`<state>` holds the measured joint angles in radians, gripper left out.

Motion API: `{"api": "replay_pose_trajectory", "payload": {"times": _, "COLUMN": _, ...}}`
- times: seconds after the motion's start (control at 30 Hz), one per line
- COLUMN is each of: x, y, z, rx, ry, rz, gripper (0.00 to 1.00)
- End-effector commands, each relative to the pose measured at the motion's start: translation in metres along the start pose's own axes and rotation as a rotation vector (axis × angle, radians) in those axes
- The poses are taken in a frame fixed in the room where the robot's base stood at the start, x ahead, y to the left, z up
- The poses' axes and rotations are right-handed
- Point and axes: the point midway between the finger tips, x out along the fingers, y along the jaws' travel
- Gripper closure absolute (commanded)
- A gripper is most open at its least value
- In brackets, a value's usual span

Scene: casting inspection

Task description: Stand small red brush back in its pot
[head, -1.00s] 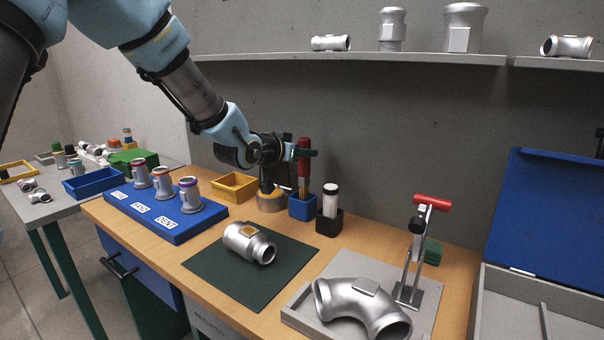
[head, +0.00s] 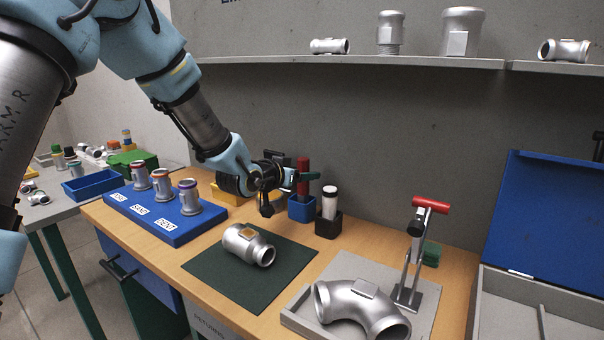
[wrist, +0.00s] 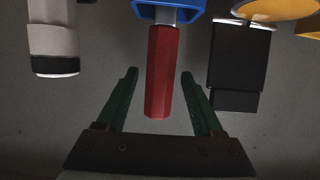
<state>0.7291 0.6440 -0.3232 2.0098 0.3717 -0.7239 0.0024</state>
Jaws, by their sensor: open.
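The small red brush (head: 303,164) stands upright, handle up, in the blue pot (head: 301,211) at the back of the bench. In the wrist view the red handle (wrist: 160,75) lies between my green fingers, with dark gaps on both sides. A short metal ferrule shows between the handle and the pot's rim (wrist: 169,10); the bristles are hidden inside. My gripper (head: 308,177) is open around the handle, above the pot; it also shows in the wrist view (wrist: 160,92).
A black holder with a white cylinder (head: 329,202) stands close right of the pot. A yellow bin (head: 230,194) is to the left. A silver casting (head: 248,244) lies on the green mat (head: 215,271) in front. The wall is close behind.

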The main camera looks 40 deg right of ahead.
Motion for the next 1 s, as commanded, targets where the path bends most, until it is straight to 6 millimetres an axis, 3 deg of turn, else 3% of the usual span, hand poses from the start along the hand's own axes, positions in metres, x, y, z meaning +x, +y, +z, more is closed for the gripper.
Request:
{"api": "replay_pose_trajectory", "payload": {"times": 0.27, "x": -0.002, "y": 0.000, "z": 0.004, "rx": 0.000, "ry": 0.001, "rz": -0.001, "gripper": 0.32}}
{"api": "replay_pose_trajectory", "payload": {"times": 0.7, "x": -0.082, "y": 0.002, "z": 0.008, "rx": 0.002, "ry": 0.003, "rz": -0.002, "gripper": 0.32}}
{"api": "replay_pose_trajectory", "payload": {"times": 1.0, "x": -0.107, "y": 0.003, "z": 0.007, "rx": 0.001, "ry": 0.002, "rz": 0.000, "gripper": 0.32}}
